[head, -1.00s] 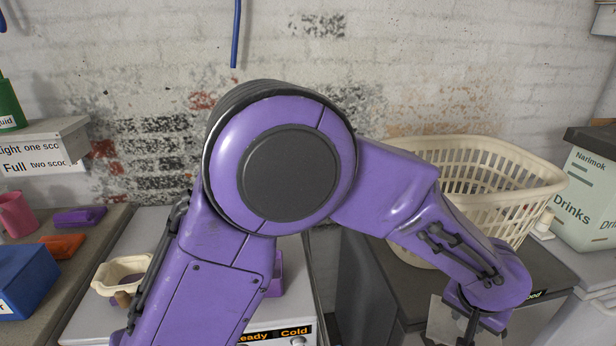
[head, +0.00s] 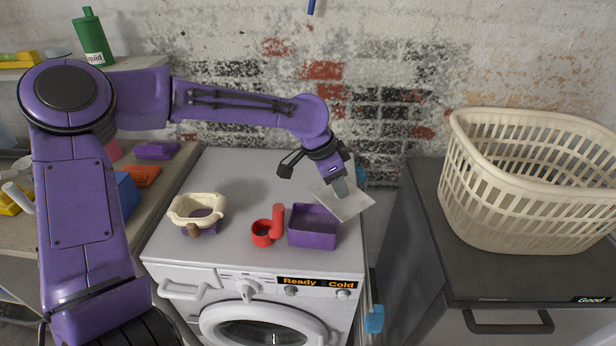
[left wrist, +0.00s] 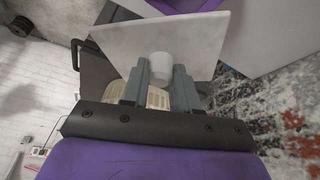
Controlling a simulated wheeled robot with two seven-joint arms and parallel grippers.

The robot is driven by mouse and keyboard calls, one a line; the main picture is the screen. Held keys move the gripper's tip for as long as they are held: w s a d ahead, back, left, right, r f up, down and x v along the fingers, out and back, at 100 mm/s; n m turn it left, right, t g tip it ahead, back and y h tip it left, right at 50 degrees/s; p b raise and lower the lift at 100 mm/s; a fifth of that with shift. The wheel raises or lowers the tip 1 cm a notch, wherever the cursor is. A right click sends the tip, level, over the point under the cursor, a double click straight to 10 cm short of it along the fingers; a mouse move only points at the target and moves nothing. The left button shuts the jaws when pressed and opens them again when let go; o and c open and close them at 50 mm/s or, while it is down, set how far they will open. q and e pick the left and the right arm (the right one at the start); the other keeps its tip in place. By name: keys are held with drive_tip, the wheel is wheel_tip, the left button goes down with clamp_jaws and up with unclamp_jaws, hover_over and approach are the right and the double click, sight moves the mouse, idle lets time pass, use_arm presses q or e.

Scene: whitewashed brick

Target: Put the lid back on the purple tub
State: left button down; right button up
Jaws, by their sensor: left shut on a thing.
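The purple tub (head: 313,228) stands open on top of the white washing machine, near its right side. My left gripper (head: 338,186) is shut on the pale square lid (head: 352,203) and holds it tilted, above and a little right of the tub. In the left wrist view the lid (left wrist: 205,38) lies flat beyond the fingers, with its round white knob (left wrist: 161,66) between the fingertips (left wrist: 160,84). A purple edge (left wrist: 183,5) shows beyond the lid there. My right gripper is not in view.
On the washing machine (head: 255,180), a red scoop (head: 265,232) stands just left of the tub and a cream bowl-like thing (head: 197,208) farther left. A cream laundry basket (head: 520,225) sits on the dark machine at right. The washer's back is clear.

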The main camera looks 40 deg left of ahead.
sight(313, 190)
use_arm(q)
drive_tip(key=a+m, duration=0.1)
drive_tip(key=a, duration=0.1)
drive_tip(key=s+a+f+m, duration=0.1)
drive_tip(key=a, duration=0.1)
drive_tip(key=s+a+f+m+h, duration=0.1)
drive_tip(key=shift+a+f+g+p, duration=0.1)
drive_tip(key=shift+a+g+p, duration=0.2)
drive_tip(key=shift+a+g, duration=0.1)
drive_tip(key=shift+a+f, duration=0.1)
drive_tip(key=shift+f, duration=0.05)
wheel_tip(313, 190, down, 6)
drive_tip(key=b, duration=0.6)
drive_tip(key=shift+p, duration=0.85)
drive_tip(key=shift+f+p, duration=0.2)
drive_tip(key=shift+p, duration=0.15)
idle(0.9)
drive_tip(key=shift+p, duration=0.4)
idle(0.4)
